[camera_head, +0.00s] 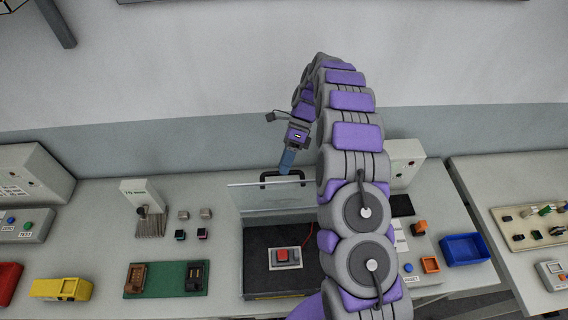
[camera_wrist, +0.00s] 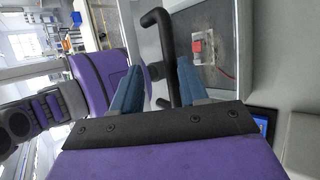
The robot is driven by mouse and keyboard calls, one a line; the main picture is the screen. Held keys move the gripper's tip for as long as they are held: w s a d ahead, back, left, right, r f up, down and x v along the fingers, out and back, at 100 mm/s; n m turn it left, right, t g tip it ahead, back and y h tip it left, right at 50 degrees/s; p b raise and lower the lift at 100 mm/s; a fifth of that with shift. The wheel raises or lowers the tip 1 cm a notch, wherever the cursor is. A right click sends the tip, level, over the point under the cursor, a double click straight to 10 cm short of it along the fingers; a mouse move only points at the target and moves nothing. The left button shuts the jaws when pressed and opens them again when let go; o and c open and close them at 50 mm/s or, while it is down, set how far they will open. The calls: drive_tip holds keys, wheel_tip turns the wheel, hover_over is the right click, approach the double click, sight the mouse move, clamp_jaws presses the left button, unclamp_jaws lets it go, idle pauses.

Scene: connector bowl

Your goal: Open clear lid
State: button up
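The clear lid (camera_head: 262,200) is a see-through panel in the middle of the bench in the head view. It shows above a dark base (camera_head: 262,262) holding a red button (camera_head: 287,257). A black bar handle (camera_head: 268,176) shows at the panel's far edge. My gripper (camera_head: 287,170) points down at this handle. In the wrist view, my gripper (camera_wrist: 159,66) has its two blue fingers apart, and the handle (camera_wrist: 168,50) runs between their tips. I cannot tell whether either finger touches it. My arm covers the right part of the lid in the head view.
Left of the lid are a green board (camera_head: 165,281), a yellow block (camera_head: 62,289) and small cubes. Right of my arm are a blue bin (camera_head: 464,249) and an orange part (camera_head: 430,265). A wall stands behind the bench. A second table (camera_head: 510,190) is at right.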

drive_tip(key=s+d+r+b, duration=0.1)
drive_tip(key=s+d+b, duration=0.1)
drive_tip(key=s, duration=1.2)
drive_tip(key=shift+s+d+r, duration=0.2)
drive_tip(key=shift+s+d, duration=0.05)
drive_tip(key=shift+d, duration=0.15)
drive_tip(key=shift+c, duration=0.2)
